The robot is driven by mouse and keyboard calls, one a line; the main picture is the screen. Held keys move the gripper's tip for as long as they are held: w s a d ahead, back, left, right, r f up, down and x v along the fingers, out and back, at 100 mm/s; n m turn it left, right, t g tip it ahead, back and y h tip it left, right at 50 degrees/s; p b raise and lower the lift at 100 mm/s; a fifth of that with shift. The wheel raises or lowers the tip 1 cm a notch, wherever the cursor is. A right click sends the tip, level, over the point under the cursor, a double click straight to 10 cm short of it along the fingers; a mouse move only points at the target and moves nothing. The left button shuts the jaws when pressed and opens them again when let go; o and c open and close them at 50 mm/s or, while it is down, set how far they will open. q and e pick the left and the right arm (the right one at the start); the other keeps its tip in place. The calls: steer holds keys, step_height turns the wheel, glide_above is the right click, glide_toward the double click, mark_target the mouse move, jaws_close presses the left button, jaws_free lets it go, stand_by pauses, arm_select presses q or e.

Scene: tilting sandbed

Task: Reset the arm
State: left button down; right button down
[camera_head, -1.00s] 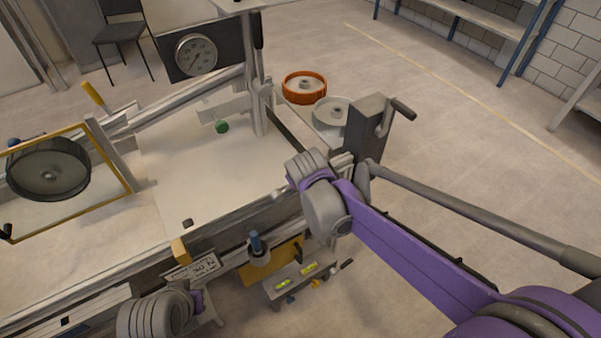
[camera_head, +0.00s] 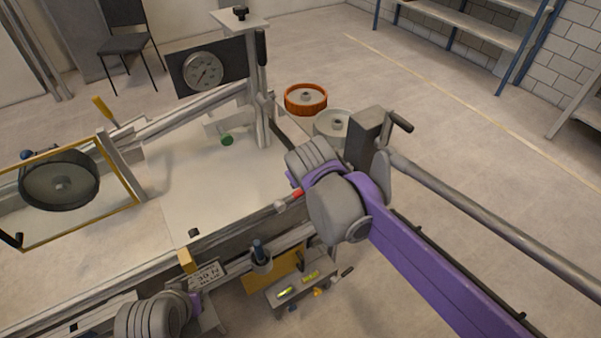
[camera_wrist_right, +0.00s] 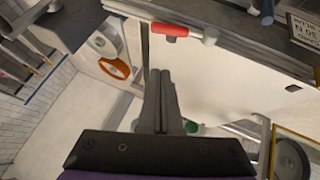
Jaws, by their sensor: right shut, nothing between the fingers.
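My right arm (camera_head: 425,265), purple and grey, comes in from the lower right of the head view. Its wrist end (camera_head: 312,160) is over the right edge of the sandbed (camera_head: 225,195). My right gripper (camera_wrist_right: 160,75) is shut and empty in the right wrist view, with its two grey fingers together against the pale bed behind. The fingers are hidden in the head view. A red handle (camera_wrist_right: 170,30) lies beyond the fingertips in the wrist view and shows beside my wrist in the head view (camera_head: 297,194). A ribbed grey and purple part of my left arm (camera_head: 150,318) shows at the bottom left; its gripper is not seen.
A crank box (camera_head: 365,140) stands close behind my right wrist. A dial gauge (camera_head: 203,71) is on the post at the back. A yellow-edged frame (camera_head: 120,210) stands at left. Orange (camera_head: 305,99) and grey wheels (camera_head: 331,123) lie on the floor. Floor at right is open.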

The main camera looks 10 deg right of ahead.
steer(key=shift+s+a+r, duration=0.1)
steer(key=shift+s+r, duration=0.25)
steer(key=shift+r, duration=0.25)
steer(key=s+d+f+m+g, duration=0.1)
steer(key=s+d+f, duration=0.3)
steer(key=s, duration=0.6)
steer(key=s+d+f+m+g, duration=0.1)
steer(key=s+d+f+m, duration=0.3)
steer(key=s+f, duration=0.4)
steer(key=shift+s+d+m+y, duration=0.2)
steer(key=shift+s+m+y, duration=0.1)
steer(key=shift+s, duration=0.75)
steer(key=shift+w+a, duration=0.1)
